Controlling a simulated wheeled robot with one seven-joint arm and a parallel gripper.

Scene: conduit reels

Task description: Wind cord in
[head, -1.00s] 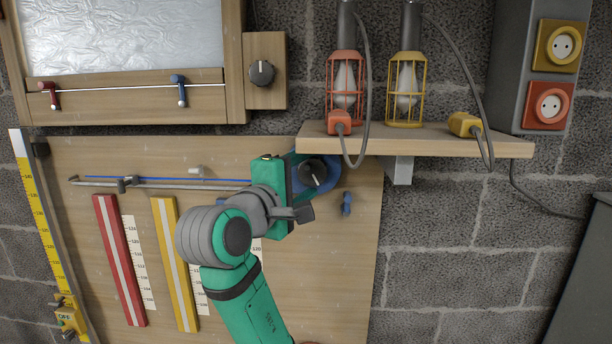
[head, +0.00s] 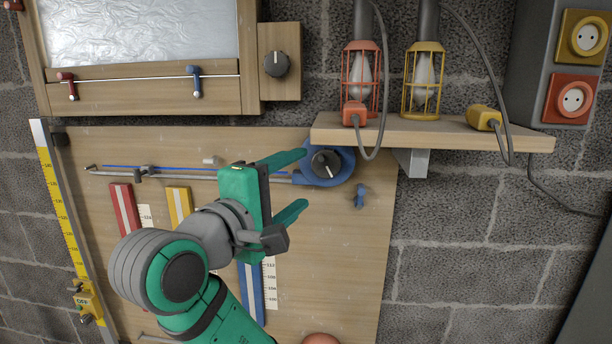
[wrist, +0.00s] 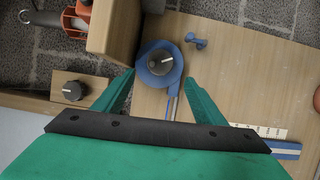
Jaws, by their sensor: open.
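A blue reel (head: 338,172) with a dark knob (head: 325,163) sits on the wooden board (head: 340,270), just under the shelf. A blue cord (head: 150,168) runs left from it beside a thin grey rail. My gripper (head: 306,182) is open and empty. Its upper fingertip overlaps the reel's left edge in the head view, and the lower one is below left of it. In the wrist view, the reel (wrist: 154,79) and knob (wrist: 161,64) lie ahead, between and beyond the fingertips (wrist: 160,78). The gripper appears apart from the knob.
A wooden shelf (head: 440,132) with a red caged lamp (head: 360,80) and a yellow caged lamp (head: 424,80) overhangs the reel. A small blue fitting (head: 360,195) sits below right of the reel. Another dark knob (head: 277,64) is above left. Red, yellow and blue strips lie on the board.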

